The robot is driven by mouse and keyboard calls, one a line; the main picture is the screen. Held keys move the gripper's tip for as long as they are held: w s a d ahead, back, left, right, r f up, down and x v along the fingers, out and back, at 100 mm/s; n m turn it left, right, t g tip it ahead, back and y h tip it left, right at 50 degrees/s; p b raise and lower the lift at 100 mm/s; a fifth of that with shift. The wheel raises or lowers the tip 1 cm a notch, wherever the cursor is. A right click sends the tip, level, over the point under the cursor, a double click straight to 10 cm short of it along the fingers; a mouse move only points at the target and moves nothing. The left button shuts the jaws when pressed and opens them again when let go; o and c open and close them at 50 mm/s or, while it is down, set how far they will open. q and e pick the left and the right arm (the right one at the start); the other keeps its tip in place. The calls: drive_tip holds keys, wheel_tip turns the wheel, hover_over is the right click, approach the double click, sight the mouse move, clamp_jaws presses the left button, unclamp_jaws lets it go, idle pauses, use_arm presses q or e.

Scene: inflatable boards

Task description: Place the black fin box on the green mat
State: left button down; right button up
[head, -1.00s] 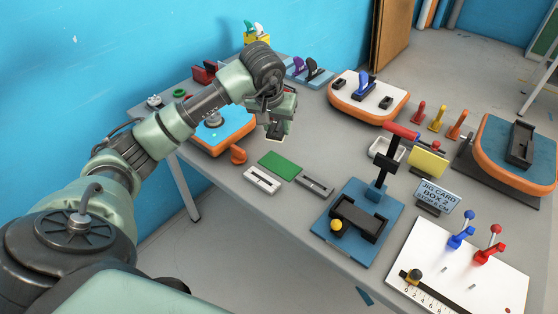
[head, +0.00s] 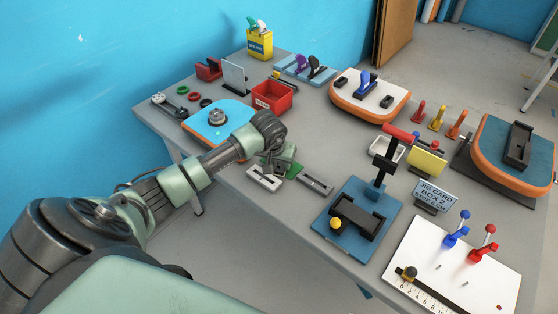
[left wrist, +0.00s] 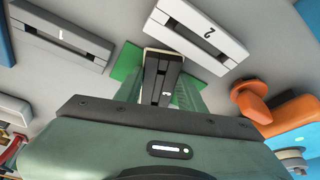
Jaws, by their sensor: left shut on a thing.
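In the left wrist view the black fin box (left wrist: 161,80) is between the fingers of my left gripper (left wrist: 160,95), which is shut on it. The box is dark with a long slot, and a pale edge shows at its far end. The green mat (left wrist: 125,62) shows around and behind the fingers. In the head view my left gripper (head: 275,158) is over the mat, and only the mat's right part (head: 296,170) shows. The arm hides the box there. I cannot tell whether the box touches the mat. My right gripper is not in view.
Two grey slotted blocks, marked 1 (left wrist: 60,38) and 2 (left wrist: 200,30), lie beside the mat. A blue board with an orange edge (head: 215,120) and a red bin (head: 272,98) lie behind. A blue jig (head: 355,222) stands to the right.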

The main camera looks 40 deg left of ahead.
use_arm(q)
drive_tip(key=shift+f, duration=0.15)
drive_tip(key=c, duration=0.9)
unclamp_jaws()
drive_tip(key=shift+o, duration=0.2)
drive_tip(key=shift+r, duration=0.35)
drive_tip(key=b+v, duration=0.2)
drive_tip(key=v, duration=0.9)
drive_tip(key=shift+s+r, duration=0.25)
drive_tip(key=shift+r, duration=0.05)
